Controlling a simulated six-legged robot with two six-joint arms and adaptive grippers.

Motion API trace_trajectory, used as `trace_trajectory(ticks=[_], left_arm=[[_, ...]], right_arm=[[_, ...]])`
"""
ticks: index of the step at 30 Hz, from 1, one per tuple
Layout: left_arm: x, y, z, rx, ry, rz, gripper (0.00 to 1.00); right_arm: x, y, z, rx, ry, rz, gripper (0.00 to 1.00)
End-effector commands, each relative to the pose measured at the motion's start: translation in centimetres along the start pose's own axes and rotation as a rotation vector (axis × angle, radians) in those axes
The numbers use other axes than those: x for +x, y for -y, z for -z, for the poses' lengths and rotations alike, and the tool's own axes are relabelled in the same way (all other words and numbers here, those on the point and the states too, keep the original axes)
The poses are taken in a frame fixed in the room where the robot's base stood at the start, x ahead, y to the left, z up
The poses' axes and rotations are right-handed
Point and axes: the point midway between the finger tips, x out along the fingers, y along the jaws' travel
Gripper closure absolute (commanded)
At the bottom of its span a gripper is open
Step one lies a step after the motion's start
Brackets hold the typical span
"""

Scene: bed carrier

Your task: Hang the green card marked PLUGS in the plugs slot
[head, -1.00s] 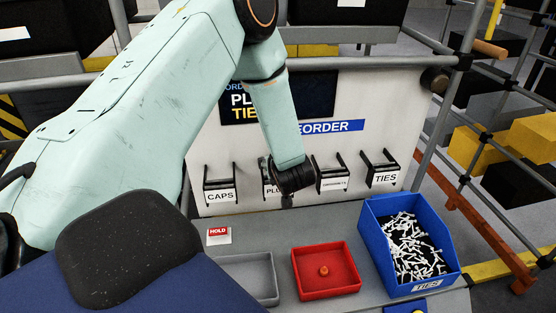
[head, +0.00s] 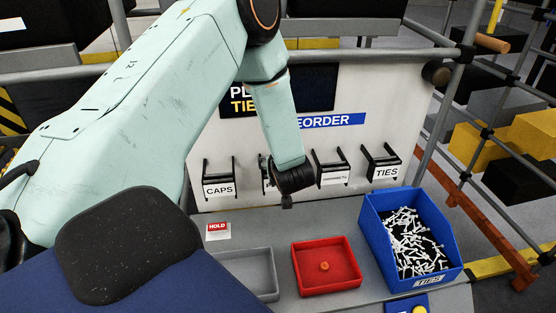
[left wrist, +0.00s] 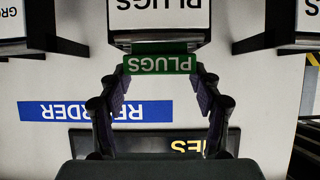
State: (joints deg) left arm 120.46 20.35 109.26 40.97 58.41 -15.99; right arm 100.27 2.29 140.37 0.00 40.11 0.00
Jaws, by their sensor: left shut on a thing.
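The green card (left wrist: 160,64), marked PLUGS, is held at the fingertips of my left gripper (left wrist: 160,82) in the left wrist view, where its text is upside down. The fingers are shut on its two ends. The plugs slot (left wrist: 160,18), with a white PLUGS label, lies just past the card; the card's edge overlaps the slot's dark lower edge in that picture, and I cannot tell if they touch. In the head view my left gripper (head: 291,180) is in front of the board and hides most of the plugs slot (head: 266,172); the card is hidden there. My right gripper is not in view.
The caps slot (head: 219,180) is left of my gripper; another slot (head: 333,170) and the ties slot (head: 384,164) are right. Below are a HOLD card (head: 218,231), a grey tray (head: 262,294), a red tray (head: 345,284) and a blue ties bin (head: 374,228).

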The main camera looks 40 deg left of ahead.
Motion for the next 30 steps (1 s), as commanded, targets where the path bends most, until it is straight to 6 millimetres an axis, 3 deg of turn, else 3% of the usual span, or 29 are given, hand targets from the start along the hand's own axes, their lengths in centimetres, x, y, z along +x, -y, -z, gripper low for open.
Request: trace_trajectory(ticks=[7, 8, 9, 17, 30], left_arm=[[0.31, -0.01, -0.52, 0.000, -0.001, 0.000, 0.96], [0.32, -0.02, -0.53, 0.000, -0.001, 0.000, 0.35], [0.29, -0.02, -0.47, 0.000, -0.001, 0.000, 0.32], [0.26, -0.02, -0.44, 0.000, -0.001, 0.000, 0.10], [-0.53, -0.12, -0.40, 0.001, 0.000, -0.002, 0.09]], right_arm=[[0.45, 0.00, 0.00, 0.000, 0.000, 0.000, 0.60], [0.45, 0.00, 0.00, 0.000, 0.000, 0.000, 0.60], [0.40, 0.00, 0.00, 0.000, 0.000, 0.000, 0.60], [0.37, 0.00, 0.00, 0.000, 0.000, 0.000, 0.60], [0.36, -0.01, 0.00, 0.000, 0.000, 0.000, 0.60]])
